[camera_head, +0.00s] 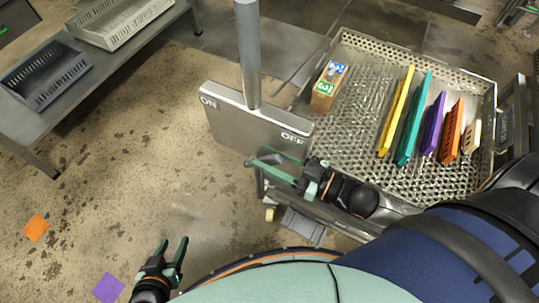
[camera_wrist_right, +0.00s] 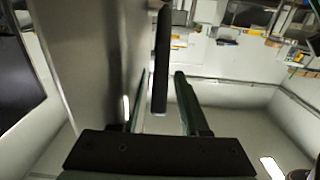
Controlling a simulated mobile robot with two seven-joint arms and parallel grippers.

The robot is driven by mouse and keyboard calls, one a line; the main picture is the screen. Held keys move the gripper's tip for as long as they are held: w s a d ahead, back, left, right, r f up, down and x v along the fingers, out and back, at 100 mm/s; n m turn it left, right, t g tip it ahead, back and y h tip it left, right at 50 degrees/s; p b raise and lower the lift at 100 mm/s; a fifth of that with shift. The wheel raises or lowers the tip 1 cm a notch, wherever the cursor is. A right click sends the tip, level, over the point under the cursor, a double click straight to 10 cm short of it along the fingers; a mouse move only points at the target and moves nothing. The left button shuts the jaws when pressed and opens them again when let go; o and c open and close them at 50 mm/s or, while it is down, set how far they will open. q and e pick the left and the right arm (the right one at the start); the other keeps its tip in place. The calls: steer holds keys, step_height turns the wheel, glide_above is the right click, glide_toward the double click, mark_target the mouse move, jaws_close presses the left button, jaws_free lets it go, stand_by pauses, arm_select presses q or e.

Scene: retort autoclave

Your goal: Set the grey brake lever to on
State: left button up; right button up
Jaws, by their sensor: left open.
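My left gripper (camera_head: 171,254) is open and empty, low over the floor, well away from the lever.
A perforated metal tray (camera_head: 345,120) behind the plate holds a small box (camera_head: 328,88) and several coloured upright slabs. A grey table (camera_head: 45,115) with a dark crate (camera_head: 48,78) and a pale crate (camera_head: 120,22) stands at upper left. The floor between is clear, with orange and purple squares.

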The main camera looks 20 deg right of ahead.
jaws_close()
stand_by(1.2)
